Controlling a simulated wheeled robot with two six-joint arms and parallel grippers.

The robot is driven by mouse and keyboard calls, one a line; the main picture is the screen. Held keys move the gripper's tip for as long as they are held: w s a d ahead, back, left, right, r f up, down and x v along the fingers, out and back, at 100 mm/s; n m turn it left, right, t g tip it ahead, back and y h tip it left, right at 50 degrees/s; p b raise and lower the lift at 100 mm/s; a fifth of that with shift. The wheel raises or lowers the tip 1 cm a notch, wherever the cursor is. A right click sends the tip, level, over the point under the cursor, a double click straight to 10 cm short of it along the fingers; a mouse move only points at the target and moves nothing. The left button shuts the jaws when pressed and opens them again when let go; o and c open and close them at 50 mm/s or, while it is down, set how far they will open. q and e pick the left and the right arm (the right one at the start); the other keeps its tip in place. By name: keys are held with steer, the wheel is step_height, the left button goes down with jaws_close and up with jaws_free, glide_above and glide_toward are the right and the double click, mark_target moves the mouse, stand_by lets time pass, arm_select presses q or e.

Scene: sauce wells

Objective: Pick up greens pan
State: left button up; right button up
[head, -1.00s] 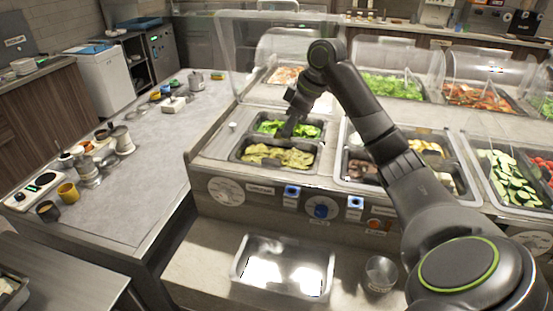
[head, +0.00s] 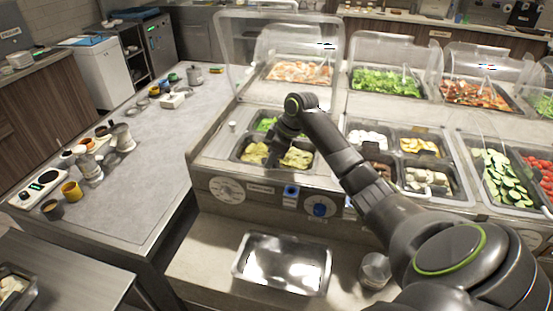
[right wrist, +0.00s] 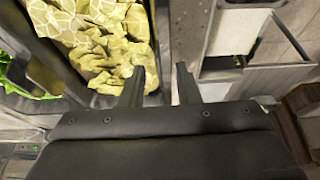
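A dark-rimmed pan (head: 308,168) of pale yellow-green leaves (head: 297,157) sits at the front left of the counter in the head view. Behind it is a pan of bright green leaves (head: 266,124), partly hidden by my right arm. My right gripper (head: 274,158) points down at the front pan. In the right wrist view my right gripper (right wrist: 160,82) is open, with nothing held. Its left finger is by the yellow-green leaves (right wrist: 110,45) and its right finger lies beyond the pan's side rim. Contact is unclear. The bright green leaves (right wrist: 22,80) show at the left edge. My left gripper is not in view.
An empty metal pan (head: 240,268) lies on the front ledge, with a small metal cup (head: 374,270) beside it. Other food pans fill the counter to the right. Clear guards (head: 228,50) stand behind. The grey counter (head: 150,190) at left has free room.

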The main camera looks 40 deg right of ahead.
steer(key=shift+c, duration=0.3)
jaws_close()
steer(key=shift+r, duration=0.1)
stand_by(1.0)
